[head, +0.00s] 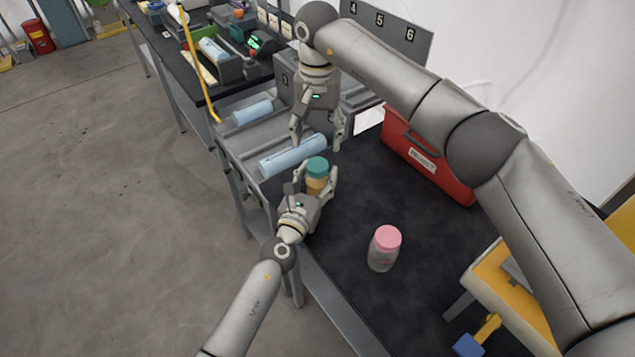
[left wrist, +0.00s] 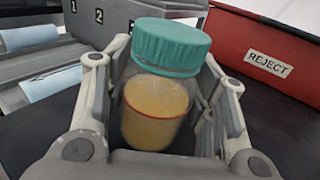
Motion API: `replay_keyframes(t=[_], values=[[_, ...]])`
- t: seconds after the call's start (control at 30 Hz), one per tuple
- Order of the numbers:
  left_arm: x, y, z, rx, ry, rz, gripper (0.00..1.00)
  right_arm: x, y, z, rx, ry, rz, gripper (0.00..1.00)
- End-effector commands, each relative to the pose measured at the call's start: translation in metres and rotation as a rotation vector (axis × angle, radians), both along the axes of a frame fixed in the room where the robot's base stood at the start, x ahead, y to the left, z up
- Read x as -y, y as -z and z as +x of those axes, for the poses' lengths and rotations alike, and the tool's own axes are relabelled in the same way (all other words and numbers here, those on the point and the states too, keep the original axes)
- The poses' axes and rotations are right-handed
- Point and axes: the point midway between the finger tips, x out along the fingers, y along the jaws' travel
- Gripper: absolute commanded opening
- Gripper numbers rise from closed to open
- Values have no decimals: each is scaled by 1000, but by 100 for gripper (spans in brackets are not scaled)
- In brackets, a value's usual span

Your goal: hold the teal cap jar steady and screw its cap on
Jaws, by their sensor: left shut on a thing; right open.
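The teal cap jar (head: 316,186) is a clear jar with amber contents, standing between the fingers of my left gripper (head: 319,184), which is shut on its body. The left wrist view shows the jar (left wrist: 155,112) with a finger on each side. The teal cap (head: 317,164) rests on the jar's mouth, and it also shows in the left wrist view (left wrist: 171,46). I cannot tell how tightly it sits. My right gripper (head: 317,143) is open and empty, pointing down just above and behind the cap, its fingers apart from it.
A pink-capped jar (head: 384,248) stands on the dark bench (head: 345,220) to the right. A red REJECT bin (head: 428,160) is behind on the right. Pale blue rolls (head: 293,156) lie in grey trays at left. A yellow object (head: 490,290) is at lower right.

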Motion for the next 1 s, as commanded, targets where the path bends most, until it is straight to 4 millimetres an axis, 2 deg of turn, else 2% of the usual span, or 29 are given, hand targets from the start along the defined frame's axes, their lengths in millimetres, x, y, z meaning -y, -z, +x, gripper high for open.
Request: replay_keyframes(t=[0.03, 0.27, 0.47, 0.8, 1.0], values=[[0, 0, 0, 0, 0, 0, 29, 0, 0, 0, 0, 0, 0, 61], [0, 0, 0, 0, 0, 0, 0, 0, 0, 0, 0, 2, 0, 61], [0, 0, 0, 0, 0, 0, 0, 0, 0, 0, 0, 108, -1, 61], [0, 0, 0, 0, 0, 0, 0, 0, 0, 0, 1, 569, -1, 61], [0, 0, 0, 0, 0, 0, 0, 0, 0, 0, 1, 742, -1, 61]])
